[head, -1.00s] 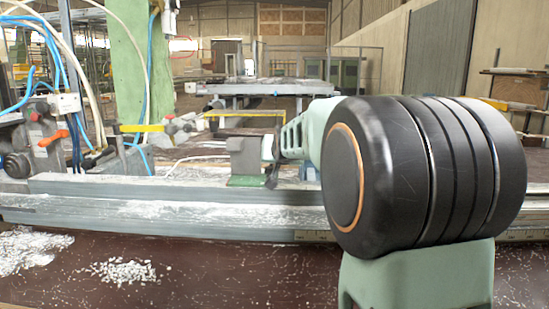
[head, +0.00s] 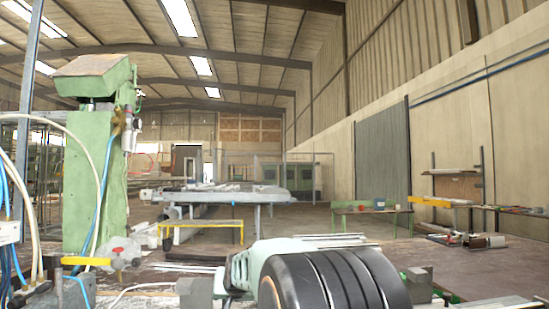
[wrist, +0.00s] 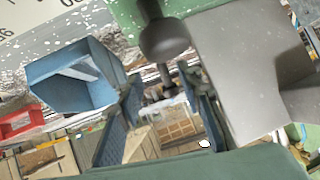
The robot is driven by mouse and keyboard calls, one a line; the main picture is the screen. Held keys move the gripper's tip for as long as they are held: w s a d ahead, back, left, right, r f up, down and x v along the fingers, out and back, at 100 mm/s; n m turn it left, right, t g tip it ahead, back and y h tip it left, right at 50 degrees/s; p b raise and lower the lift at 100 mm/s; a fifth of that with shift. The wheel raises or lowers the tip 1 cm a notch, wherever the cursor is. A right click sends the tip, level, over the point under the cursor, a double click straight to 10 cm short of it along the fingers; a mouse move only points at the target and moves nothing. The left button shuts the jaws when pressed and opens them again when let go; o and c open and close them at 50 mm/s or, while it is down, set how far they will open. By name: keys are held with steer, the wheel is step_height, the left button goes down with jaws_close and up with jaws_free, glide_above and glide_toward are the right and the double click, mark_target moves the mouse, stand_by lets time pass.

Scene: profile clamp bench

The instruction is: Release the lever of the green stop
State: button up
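The lever of the stop shows in the wrist view as a dark grey rod with a ball knob (wrist: 165,40). The stop's grey block (wrist: 240,70) stands to its right, with a green plate (wrist: 125,18) behind. My gripper (wrist: 150,98) is open, its blue-grey fingers apart. In the head view only the block's top (head: 195,292) shows at the bottom edge, just left of my gripper (head: 227,286); the lever is out of frame.
Another grey block (head: 418,284) stands right of my arm. A clamp with a yellow bar (head: 85,261) and a green column (head: 85,180) stand at left, with hoses. A machine table (head: 225,195) is farther back.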

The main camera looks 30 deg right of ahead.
steer(key=shift+w+d+g+y+p, duration=0.2)
steer(key=shift+g+p, duration=0.4)
steer(key=shift+p, duration=1.4)
steer(key=shift+w+d+g+y+p, duration=0.1)
steer(key=shift+w+g+y+p, duration=0.35)
steer(key=shift+p, duration=1.55)
